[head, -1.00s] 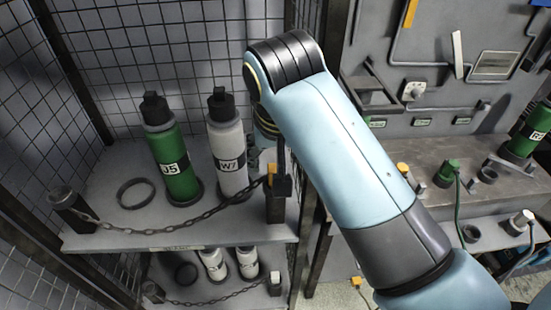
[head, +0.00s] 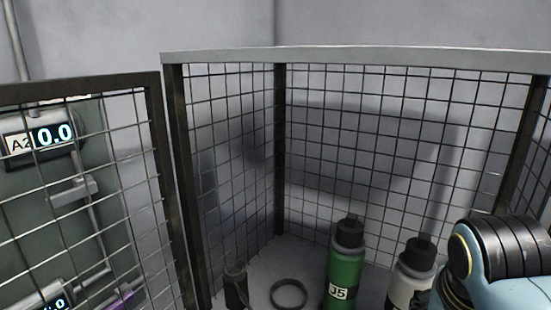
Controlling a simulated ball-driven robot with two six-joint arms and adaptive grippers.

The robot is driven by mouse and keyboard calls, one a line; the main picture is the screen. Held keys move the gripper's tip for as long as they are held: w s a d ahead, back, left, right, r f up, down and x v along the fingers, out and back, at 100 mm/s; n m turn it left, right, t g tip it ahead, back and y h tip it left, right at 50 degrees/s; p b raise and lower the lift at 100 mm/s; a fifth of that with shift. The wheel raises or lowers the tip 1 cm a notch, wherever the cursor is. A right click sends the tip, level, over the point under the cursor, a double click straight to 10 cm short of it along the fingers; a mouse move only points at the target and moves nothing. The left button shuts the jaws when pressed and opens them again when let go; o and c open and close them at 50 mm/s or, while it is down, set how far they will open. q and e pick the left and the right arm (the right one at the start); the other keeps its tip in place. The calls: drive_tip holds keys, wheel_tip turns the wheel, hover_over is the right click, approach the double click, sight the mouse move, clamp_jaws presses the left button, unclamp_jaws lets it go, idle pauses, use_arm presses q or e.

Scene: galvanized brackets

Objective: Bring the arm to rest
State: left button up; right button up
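My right arm (head: 500,262) shows at the lower right of the head view, with a pale blue link and a black ribbed joint. Its gripper is out of the picture or hidden. My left arm and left gripper are not in view. A green bottle marked J5 (head: 343,270) with a black cap stands upright on the cage shelf. A white bottle (head: 408,282) with a black cap stands to its right, beside my arm and partly cut off by the lower edge.
A wire mesh cage (head: 370,165) with a pale top rail (head: 350,56) surrounds the bottles. A dark ring (head: 288,294) lies on the shelf, beside a short dark post (head: 235,285). An open mesh door (head: 80,190) stands at left, before a display reading 0.0 (head: 55,134).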

drive_tip(key=s+d+n+y, duration=0.15)
drive_tip(key=s+n, duration=0.55)
drive_tip(key=s, duration=0.9)
drive_tip(key=s+d+f+g+b, duration=0.15)
drive_tip(key=f+b, duration=0.55)
drive_tip(key=f, duration=1.4)
drive_tip(key=s+d+f+b, duration=0.2)
drive_tip(key=f+b, duration=0.5)
drive_tip(key=f, duration=1.3)
use_arm(q)
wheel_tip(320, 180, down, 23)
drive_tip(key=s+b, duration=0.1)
drive_tip(key=b, duration=0.8)
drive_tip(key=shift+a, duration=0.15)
use_arm(e)
drive_tip(key=s+f, duration=0.8)
drive_tip(key=f, duration=0.4)
drive_tip(key=s+f+g, duration=0.1)
drive_tip(key=s+f, duration=0.8)
drive_tip(key=f, duration=0.3)
drive_tip(key=shift+s+d, duration=0.25)
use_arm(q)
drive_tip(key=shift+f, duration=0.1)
use_arm(e)
drive_tip(key=shift+f+g, duration=0.1)
drive_tip(key=shift+g, duration=0.25)
